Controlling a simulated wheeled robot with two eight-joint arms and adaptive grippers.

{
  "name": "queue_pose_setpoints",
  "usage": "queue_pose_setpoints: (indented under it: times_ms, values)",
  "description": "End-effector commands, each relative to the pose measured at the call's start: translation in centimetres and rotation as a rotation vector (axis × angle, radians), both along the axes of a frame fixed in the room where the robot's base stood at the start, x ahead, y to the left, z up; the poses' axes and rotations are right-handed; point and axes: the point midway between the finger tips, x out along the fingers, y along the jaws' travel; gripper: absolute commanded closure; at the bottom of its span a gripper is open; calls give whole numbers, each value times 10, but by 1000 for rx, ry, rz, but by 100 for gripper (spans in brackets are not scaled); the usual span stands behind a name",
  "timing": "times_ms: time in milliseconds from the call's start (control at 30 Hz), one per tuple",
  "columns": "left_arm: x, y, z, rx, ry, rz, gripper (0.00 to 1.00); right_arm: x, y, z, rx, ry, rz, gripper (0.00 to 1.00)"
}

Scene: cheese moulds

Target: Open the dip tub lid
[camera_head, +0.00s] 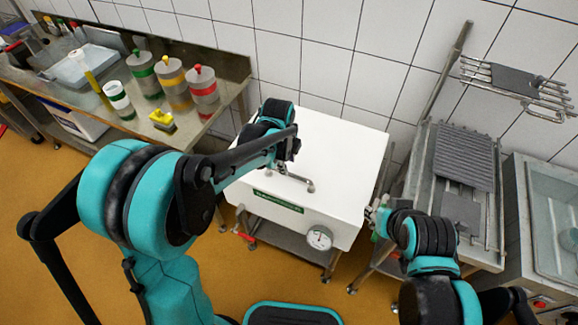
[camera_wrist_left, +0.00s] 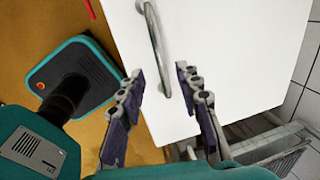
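The white dip tub (camera_head: 270,222) stands on a metal frame with its white lid (camera_head: 335,150) down. A curved metal handle (camera_head: 294,178) is on the lid near its front edge; it also shows in the left wrist view (camera_wrist_left: 153,38). My left gripper (camera_wrist_left: 159,74) is open over the lid, its fingers pointing toward the handle. In that view the handle's lower end appears between the fingertips; I cannot tell the gap in depth. In the head view my left arm partly hides this gripper. My right gripper (camera_head: 377,216) is beside the tub's right front side, too small to read.
A round dial (camera_head: 319,238) and green label (camera_head: 277,202) are on the tub's front. A tiled wall stands behind.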

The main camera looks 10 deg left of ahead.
Motion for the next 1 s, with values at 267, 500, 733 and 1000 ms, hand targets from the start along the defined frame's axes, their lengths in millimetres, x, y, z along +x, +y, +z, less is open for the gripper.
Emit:
queue_pose_setpoints:
  times_ms: [267,500,733,1000]
  values:
    - [9,-3,-46,-1,-1,3,66,0,0,-17,0,0,0,60]
    - [11,-3,-58,0,-1,3,66,0,0,-20,0,0,0,60]
    - [11,-3,-58,0,-1,4,74,0,0,-19,0,0,0,60]
    - [11,-3,-58,0,-1,4,100,0,0,-19,0,0,0,60]
